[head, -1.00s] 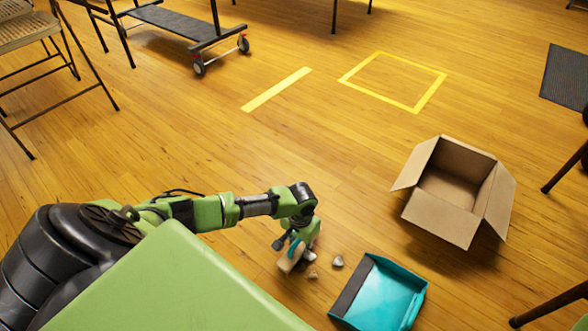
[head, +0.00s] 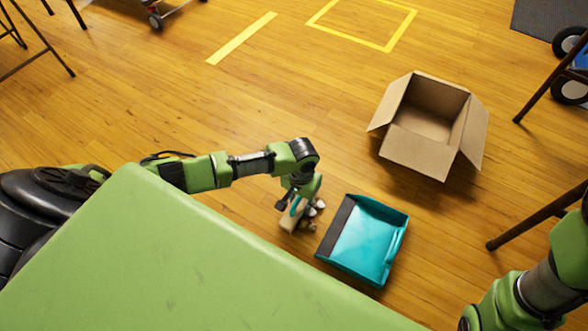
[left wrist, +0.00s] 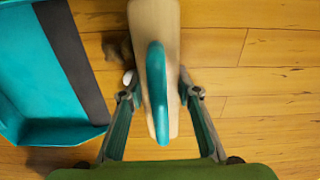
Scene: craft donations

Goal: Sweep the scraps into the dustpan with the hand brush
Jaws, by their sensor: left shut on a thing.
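My left gripper (head: 299,198) is shut on the hand brush (head: 292,219), a pale wooden block with a teal handle. The brush is low at the floor; its bristles are hidden. The left wrist view shows the brush (left wrist: 155,25) between the two fingers. Small brownish and pale scraps (head: 319,205) lie close to the brush's right side, partly hidden by it and the gripper. The teal dustpan (head: 372,238) lies on the floor just right of them, its dark lip facing the brush. It also shows at the left of the left wrist view (left wrist: 30,65).
An open cardboard box (head: 418,152) stands behind the dustpan. Dark furniture legs (head: 540,215) stand at the right. My right arm shows at lower right, its gripper out of frame. Yellow tape marks (head: 242,38) the floor behind. Floor left of the box is clear.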

